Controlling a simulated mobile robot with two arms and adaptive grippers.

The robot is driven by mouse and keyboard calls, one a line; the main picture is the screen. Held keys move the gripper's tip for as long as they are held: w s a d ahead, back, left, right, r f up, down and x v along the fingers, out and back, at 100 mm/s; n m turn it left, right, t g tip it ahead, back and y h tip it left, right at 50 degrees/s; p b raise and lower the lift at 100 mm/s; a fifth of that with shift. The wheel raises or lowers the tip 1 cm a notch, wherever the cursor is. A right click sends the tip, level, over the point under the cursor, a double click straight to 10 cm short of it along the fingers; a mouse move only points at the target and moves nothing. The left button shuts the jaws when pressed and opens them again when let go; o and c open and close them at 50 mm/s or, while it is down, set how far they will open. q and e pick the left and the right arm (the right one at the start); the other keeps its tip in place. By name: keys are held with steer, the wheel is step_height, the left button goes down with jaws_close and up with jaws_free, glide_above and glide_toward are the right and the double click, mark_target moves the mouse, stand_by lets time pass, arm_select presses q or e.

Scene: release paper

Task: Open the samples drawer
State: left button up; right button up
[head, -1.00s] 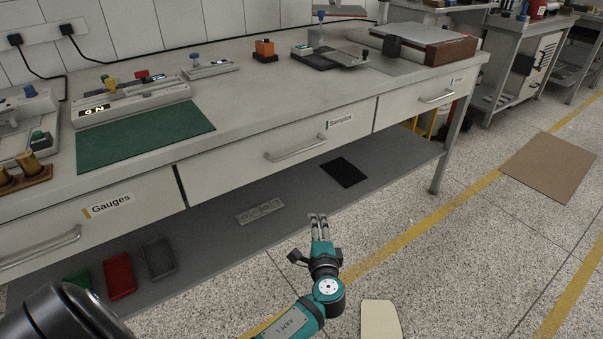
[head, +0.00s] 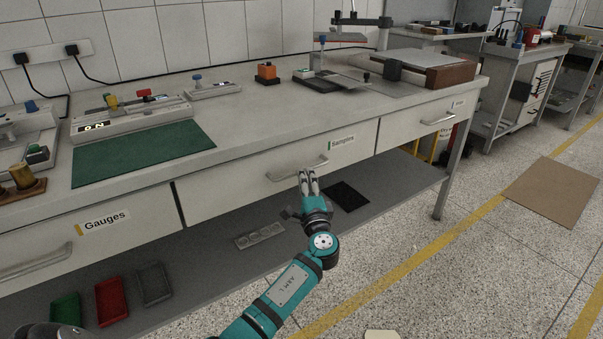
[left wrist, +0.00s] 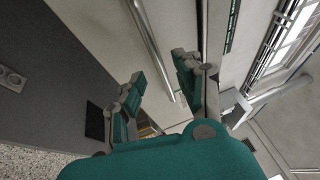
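The samples drawer (head: 230,187) is the shut middle drawer of the grey workbench, with a green-marked Samples label (head: 341,140). Its metal bar handle (head: 283,175) runs across the front; the handle also shows in the left wrist view (left wrist: 152,42). My left gripper (head: 308,175) is open and empty, with its fingertips overlapping the right part of the handle in the head view. In the left wrist view its fingers (left wrist: 160,68) stand apart, with the bar running into the gap between them. Contact cannot be told.
The Gauges drawer (head: 90,240) is at left and another drawer (head: 420,122) at right, both shut. A lower shelf (head: 215,262) holds green, red and grey trays (head: 111,300), a socket strip (head: 259,235) and a black mat (head: 345,196). The benchtop carries instruments and a green mat (head: 140,155).

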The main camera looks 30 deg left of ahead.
arm_select(q)
steer(key=shift+x, duration=2.2)
steer(key=shift+c, duration=0.2)
steer(key=shift+d+f, duration=0.1)
jaws_close()
